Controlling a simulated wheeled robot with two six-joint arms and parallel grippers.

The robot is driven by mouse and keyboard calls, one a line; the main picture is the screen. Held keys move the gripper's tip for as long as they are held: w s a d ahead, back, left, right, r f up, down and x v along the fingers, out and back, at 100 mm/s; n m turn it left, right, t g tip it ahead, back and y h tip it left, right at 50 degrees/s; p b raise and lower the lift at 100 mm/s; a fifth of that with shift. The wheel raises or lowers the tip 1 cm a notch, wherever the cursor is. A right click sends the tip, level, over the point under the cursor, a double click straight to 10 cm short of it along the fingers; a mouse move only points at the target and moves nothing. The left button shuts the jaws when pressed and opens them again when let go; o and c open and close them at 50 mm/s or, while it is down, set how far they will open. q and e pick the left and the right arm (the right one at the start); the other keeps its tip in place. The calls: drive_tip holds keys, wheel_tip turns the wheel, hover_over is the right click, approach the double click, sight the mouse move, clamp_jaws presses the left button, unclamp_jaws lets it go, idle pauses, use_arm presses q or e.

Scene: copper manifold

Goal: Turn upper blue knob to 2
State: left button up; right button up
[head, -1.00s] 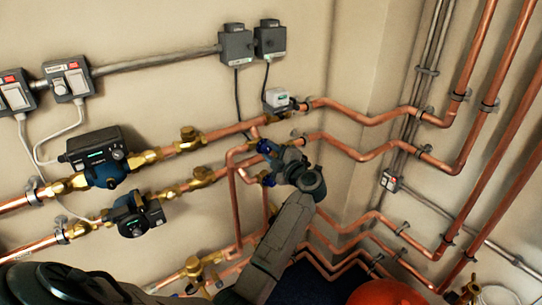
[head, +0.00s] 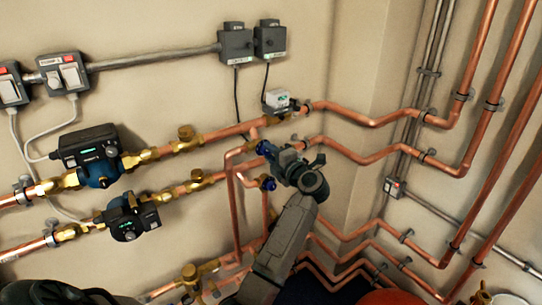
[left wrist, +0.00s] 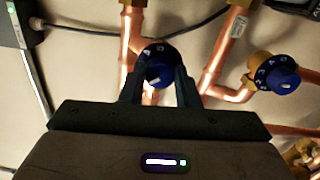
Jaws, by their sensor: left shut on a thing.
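The upper blue knob (head: 264,147) sits on the copper pipework, mostly hidden by my left gripper (head: 279,154). In the left wrist view the same knob (left wrist: 160,64) is between my two fingers (left wrist: 159,82), which are shut on its sides. It has pale marks on its face, too small to read surely; a short white mark shows near its lower edge. The lower blue knob (head: 268,183) is just below, free of the gripper; it shows at the right of the left wrist view (left wrist: 285,80) with several white numbers by it. My right gripper is not in view.
Two pumps (head: 97,163) (head: 132,217) sit on the pipes at left. A white-and-grey actuator (head: 277,101) is just above the upper knob. Copper pipes (head: 370,155) run right. A red rounded thing (head: 368,297) is at the bottom edge.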

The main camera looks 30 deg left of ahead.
use_arm(q)
drive_tip(key=shift+f, duration=0.15)
drive_tip(key=o, duration=1)
drive_tip(key=shift+c, duration=0.2)
drive_tip(key=b+v, duration=0.3)
drive_tip(key=v, duration=0.8)
drive_tip(key=shift+b, duration=0.3)
drive_tip(key=shift+a, duration=0.1)
